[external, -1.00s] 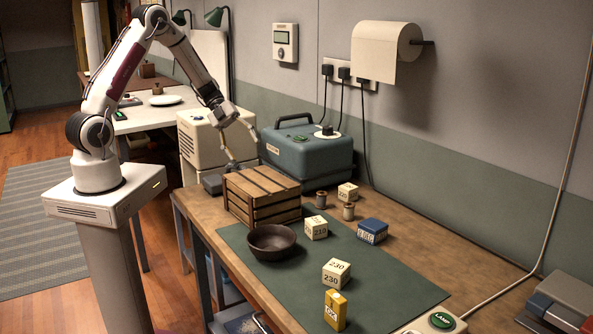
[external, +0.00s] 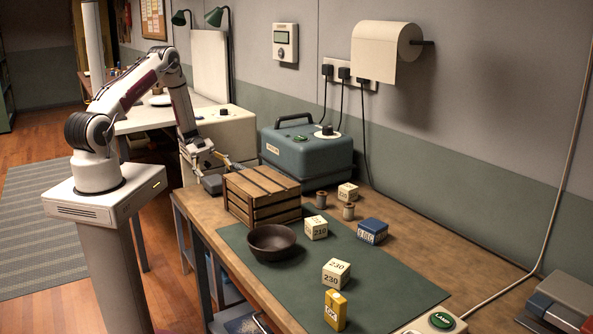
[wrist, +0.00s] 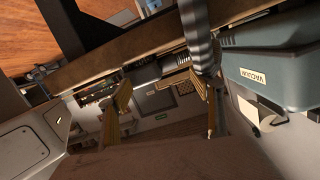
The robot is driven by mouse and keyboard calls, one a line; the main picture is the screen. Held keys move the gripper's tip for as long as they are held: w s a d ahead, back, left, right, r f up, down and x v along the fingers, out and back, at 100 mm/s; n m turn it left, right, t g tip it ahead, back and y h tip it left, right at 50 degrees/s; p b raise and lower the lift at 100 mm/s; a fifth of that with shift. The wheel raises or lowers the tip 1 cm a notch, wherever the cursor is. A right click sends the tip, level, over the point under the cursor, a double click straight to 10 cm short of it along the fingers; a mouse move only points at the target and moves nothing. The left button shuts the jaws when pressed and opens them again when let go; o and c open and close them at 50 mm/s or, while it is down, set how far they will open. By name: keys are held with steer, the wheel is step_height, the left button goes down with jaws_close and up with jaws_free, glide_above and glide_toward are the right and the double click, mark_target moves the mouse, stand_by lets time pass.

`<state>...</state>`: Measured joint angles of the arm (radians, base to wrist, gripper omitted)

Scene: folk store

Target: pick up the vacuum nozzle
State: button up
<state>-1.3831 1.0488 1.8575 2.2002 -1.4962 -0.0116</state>
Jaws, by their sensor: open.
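The dark grey block (external: 211,185) at the far end of the workbench, left of the wooden crate, looks like the vacuum nozzle, but it is partly hidden and I cannot be sure. My gripper (external: 230,162) is above and beside it, near the crate's back left corner, tilted with its fingers toward the right. In the wrist view my gripper (wrist: 162,110) is open, its fingers spread with nothing clearly between them. A grey ribbed hose (wrist: 200,42) runs down close to the right finger. I cannot tell what its lower end joins.
The wooden crate (external: 262,196) stands just right of my gripper. The teal vacuum body (external: 307,158) is behind it, and its label shows in the wrist view (wrist: 254,76). A brown bowl (external: 271,242) and several small blocks sit on the green mat (external: 390,282).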

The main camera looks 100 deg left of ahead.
mark_target(220, 189)
steer(key=shift+s+d+f+n+t+h, duration=0.35)
steer(key=shift+s+d+n, duration=0.1)
steer(key=shift+d+n, duration=0.1)
steer(key=shift+s+d+f+n+t+h, duration=0.25)
steer(key=shift+s+d+n+t+h, duration=0.1)
steer(key=shift+s+d+n, duration=0.15)
steer(key=shift+a, duration=0.1)
steer(key=shift+w, duration=0.1)
steer(key=shift+x, duration=1.3)
steer(key=shift+s+d+x, duration=0.1)
steer(key=shift+x, duration=1.2)
steer(key=shift+s+d+x, duration=0.1)
steer(key=shift+s+x, duration=0.05)
steer(key=shift+x, duration=1.1)
steer(key=shift+f, duration=0.1)
steer(key=c, duration=1.3)
